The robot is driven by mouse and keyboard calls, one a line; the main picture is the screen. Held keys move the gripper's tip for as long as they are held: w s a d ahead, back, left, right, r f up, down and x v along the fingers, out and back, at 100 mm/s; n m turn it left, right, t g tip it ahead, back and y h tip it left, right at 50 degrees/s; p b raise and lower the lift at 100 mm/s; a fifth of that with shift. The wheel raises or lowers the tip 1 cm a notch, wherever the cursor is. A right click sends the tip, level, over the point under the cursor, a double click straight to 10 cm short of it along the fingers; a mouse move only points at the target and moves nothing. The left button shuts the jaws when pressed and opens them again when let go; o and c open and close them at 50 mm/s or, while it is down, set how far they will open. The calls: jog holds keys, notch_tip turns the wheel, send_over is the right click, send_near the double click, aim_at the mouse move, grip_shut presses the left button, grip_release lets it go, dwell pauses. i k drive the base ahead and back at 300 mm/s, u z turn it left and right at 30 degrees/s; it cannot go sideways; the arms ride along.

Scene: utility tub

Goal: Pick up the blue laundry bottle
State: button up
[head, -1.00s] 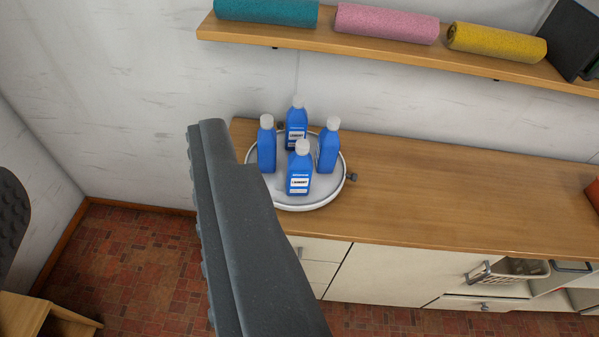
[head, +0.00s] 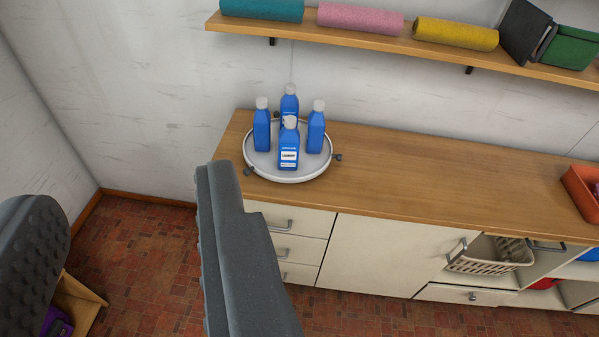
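Several blue laundry bottles with grey-white caps stand upright on a round white tray (head: 262,172) at the left end of the wooden counter. The front blue laundry bottle (head: 288,150) shows its white label toward me. One bottle (head: 262,130) stands to its left, one (head: 316,132) to its right, and one (head: 290,104) is partly hidden behind. My gripper (head: 130,205) shows as two dark grey fingers set wide apart, open, with nothing between them. Its right finger is in front of and below the tray in the picture, apart from the bottles.
The wooden counter (head: 430,185) is clear to the right of the tray up to an orange-red bin (head: 582,192). A wall shelf (head: 380,42) with rolled towels runs above. Drawers and a beige basket (head: 490,256) are below. A wooden box (head: 82,300) is on the floor at left.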

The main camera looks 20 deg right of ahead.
aim_at(290, 141)
jog(key=k, duration=0.6)
jog(key=u, duration=0.85)
jog(key=i, duration=2.15)
jog(key=z, duration=0.95)
jog(key=i, duration=0.4)
jog(key=z, duration=0.3)
